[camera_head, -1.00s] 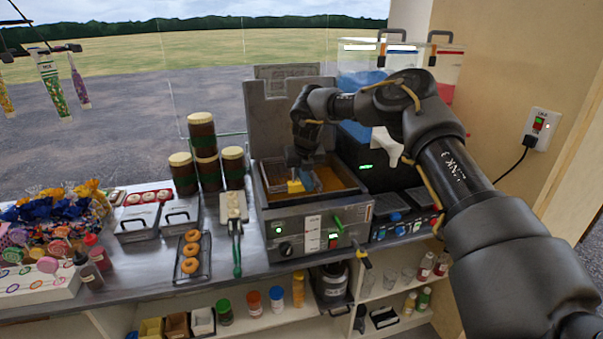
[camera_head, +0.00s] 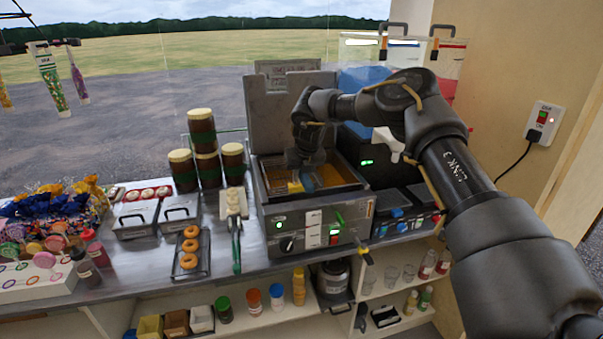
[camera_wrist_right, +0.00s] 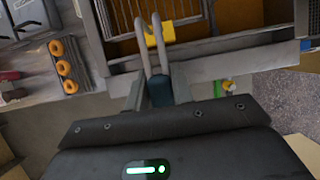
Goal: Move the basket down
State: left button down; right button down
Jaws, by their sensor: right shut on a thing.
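The wire fryer basket shows in the right wrist view (camera_wrist_right: 185,12), with a yellow clip (camera_wrist_right: 160,34) at its front rim. In the head view the basket is mostly hidden at the left of the fryer's well, where the yellow clip (camera_head: 295,187) shows. The fryer (camera_head: 345,222) holds amber oil (camera_head: 330,177). My right gripper (camera_head: 303,157) is over the well. In the wrist view it is shut on the basket's dark handle grip (camera_wrist_right: 160,92), from which two metal rods run to the basket. My left gripper is out of view.
The raised fryer lid (camera_head: 280,110) stands behind the well. Stacked jars (camera_head: 203,140) and a doughnut tray (camera_head: 206,262) are to the left. A drinks machine (camera_head: 365,75) stands behind right. A valve lever (camera_head: 364,252) sticks out at the fryer's front.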

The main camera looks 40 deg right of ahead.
aim_at(305, 175)
jog(key=shift+f+b, duration=2.35)
jog(key=shift+f, duration=0.8)
jog(key=c, duration=1.1)
grip_release()
jog(key=shift+s+r, duration=0.1)
jog(key=shift+r, duration=0.1)
jog(key=b+v, duration=0.3)
jog(key=v, duration=0.6)
jog(key=shift+a, duration=0.1)
jog(key=shift+s+r, duration=0.25)
jog(key=shift+r, duration=0.45)
